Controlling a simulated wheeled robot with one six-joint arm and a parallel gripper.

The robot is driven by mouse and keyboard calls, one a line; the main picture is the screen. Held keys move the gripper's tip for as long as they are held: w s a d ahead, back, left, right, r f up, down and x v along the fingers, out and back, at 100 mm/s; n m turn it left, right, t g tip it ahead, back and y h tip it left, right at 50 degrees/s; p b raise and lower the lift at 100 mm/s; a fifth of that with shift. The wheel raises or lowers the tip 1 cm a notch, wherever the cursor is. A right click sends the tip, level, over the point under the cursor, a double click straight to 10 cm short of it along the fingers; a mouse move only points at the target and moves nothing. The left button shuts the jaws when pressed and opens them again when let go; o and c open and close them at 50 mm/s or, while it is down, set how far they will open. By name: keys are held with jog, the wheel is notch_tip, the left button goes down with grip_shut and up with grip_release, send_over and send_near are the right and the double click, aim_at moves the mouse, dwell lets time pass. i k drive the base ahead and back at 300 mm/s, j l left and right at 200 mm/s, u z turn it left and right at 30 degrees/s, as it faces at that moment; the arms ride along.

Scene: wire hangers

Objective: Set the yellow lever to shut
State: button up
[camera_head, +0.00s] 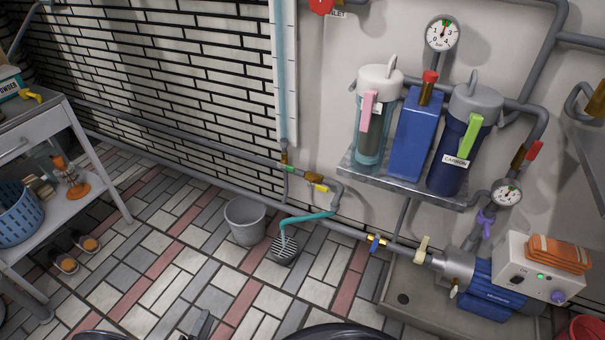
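A small yellow lever (319,187) sits on a brass valve (313,177) in the grey pipe low on the wall, at the middle of the head view. The lever appears to lie roughly along the pipe; its exact angle is too small to tell. A teal hose (308,217) runs from the pipe just below it down to a floor drain (285,249). No gripper can be made out. A dark grey part (201,325) at the bottom edge may be mine, but I cannot tell what it is.
A grey bucket (245,222) stands left of the drain. A green lever (289,168), a blue lever (375,245) and a cream lever (422,249) are on nearby pipes. A shelf (333,161) with filter housings is above right, a blue pump (492,290) lower right, a cart (80,200) left.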

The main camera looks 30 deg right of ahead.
aim_at(324, 189)
jog(key=i+j+z, duration=0.1)
jog(key=i+z, duration=0.3)
jog(key=i, duration=0.15)
jog(key=i+j+z, duration=0.25)
jog(key=i+z, duration=0.25)
jog(key=z, duration=0.95)
